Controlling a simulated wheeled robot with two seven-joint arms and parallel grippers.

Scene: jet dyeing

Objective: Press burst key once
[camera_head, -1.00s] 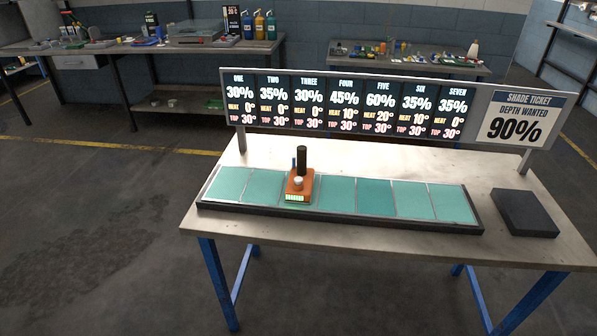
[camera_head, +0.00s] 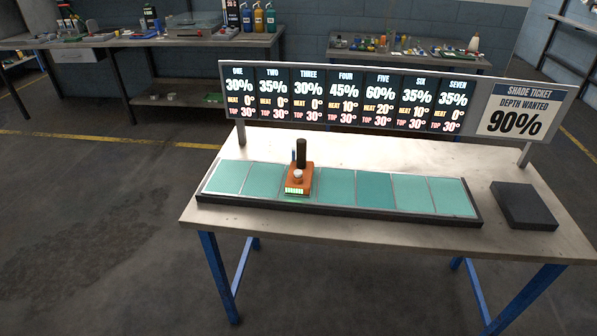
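An orange-brown device (camera_head: 299,178) stands on the third teal panel of a long black-framed strip (camera_head: 340,208) on the table. It has a pale round knob or key (camera_head: 298,175) on top, a black upright cylinder (camera_head: 301,153) behind it and a lit green display (camera_head: 297,190) on its front. I cannot tell for certain whether the pale round part is the burst key. Neither of my grippers shows in the head view.
A sign board (camera_head: 345,100) with seven columns stands along the table's back, with a shade ticket reading 90% (camera_head: 516,113). A dark flat block (camera_head: 524,206) lies at the table's right. The pale tabletop (camera_head: 390,160) is otherwise clear. Cluttered benches stand behind.

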